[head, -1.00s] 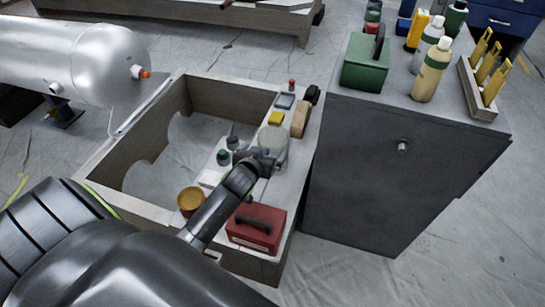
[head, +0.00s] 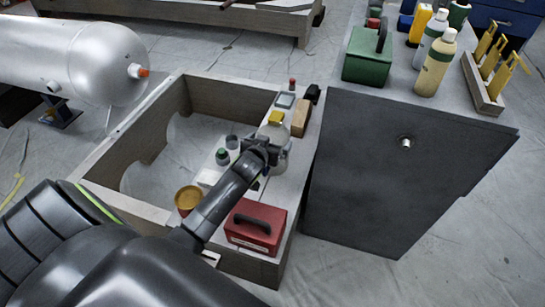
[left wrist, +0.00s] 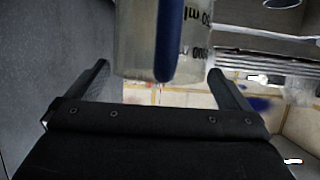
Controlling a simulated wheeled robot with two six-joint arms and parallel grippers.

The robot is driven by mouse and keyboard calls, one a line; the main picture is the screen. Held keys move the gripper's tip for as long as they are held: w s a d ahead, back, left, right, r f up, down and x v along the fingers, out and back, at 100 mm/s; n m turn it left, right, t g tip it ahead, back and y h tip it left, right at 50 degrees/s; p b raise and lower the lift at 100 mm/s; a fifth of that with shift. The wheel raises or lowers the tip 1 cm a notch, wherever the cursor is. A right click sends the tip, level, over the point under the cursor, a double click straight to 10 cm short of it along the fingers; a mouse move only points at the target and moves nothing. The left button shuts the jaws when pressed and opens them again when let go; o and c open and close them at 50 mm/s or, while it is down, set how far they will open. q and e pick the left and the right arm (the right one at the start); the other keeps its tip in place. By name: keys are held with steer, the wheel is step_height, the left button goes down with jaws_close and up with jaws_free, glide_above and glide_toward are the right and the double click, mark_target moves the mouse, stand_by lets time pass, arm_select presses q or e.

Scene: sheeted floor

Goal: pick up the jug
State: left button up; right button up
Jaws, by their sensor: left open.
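Contact cannot be told. My right gripper is not in view.
On the ledge are a red toolbox (head: 257,226), an amber pot (head: 188,199), a wooden block (head: 301,117) and small bottles. A grey cabinet (head: 390,170) stands close to the right, bearing a green box (head: 366,58) and bottles. A silver tank (head: 80,60) is at left.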

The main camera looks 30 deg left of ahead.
arm_select(q)
steer(key=shift+w+a+f, duration=0.1)
steer(key=shift+w+f, duration=0.05)
steer(key=shift+w, duration=0.25)
steer(key=c, duration=0.9)
steer(key=shift+c, duration=0.7)
